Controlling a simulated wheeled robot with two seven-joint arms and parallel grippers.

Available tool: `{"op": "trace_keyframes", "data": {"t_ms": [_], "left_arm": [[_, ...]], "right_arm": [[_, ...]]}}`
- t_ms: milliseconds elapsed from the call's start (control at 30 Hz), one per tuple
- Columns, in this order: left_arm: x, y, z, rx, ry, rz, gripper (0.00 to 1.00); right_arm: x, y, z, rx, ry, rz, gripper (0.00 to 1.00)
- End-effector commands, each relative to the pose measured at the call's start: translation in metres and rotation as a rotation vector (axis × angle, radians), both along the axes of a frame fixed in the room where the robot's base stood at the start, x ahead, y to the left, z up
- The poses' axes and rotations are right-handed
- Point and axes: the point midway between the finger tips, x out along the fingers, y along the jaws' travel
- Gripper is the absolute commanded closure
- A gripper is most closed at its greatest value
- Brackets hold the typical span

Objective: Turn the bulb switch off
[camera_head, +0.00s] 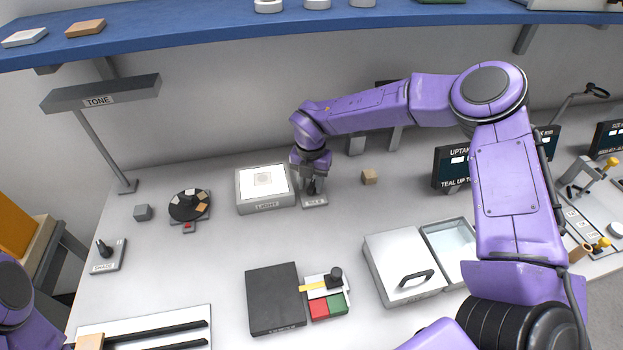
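A small grey switch base (315,202) with a label too small to read stands on the table, right of the lit light box (265,207). It looks like the bulb switch, but its lever is hidden by my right gripper. My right gripper (313,187) points down over this base, at or very near it. Its fingers are small and dark here, so I cannot tell whether they are open or shut, or whether they touch the lever. The light box is marked LIGHT and its top panel glows white. Only part of my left arm shows at the lower left; its gripper is out of view.
A round dial (188,206) and a TONE lamp (100,97) stand left. A lidded white box (404,268) and a dark square block (275,298) lie in front. A blue shelf (200,25) hangs above.

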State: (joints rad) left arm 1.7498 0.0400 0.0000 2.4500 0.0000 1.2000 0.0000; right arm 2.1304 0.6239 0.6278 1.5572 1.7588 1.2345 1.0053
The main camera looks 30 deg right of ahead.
Motion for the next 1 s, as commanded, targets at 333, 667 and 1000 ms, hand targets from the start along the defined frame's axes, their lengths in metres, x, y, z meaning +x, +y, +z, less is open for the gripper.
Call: {"op": "trace_keyframes", "data": {"t_ms": [333, 667, 1000], "left_arm": [[0.0, 0.0, 0.0004, 0.0, 0.0, 0.0, 0.62], [0.0001, 0.0, 0.0006, 0.0, 0.0, 0.0, 0.62], [0.0001, 0.0, 0.0014, 0.0, 0.0, 0.0, 0.62]], "right_arm": [[0.0, -0.0003, -0.0037, 0.001, -0.001, -0.001, 0.81], [-0.0001, -0.0005, -0.0033, 0.001, -0.001, 0.007, 1.0], [-0.0004, -0.0009, -0.0028, 0.002, -0.001, 0.15, 1.0]]}}
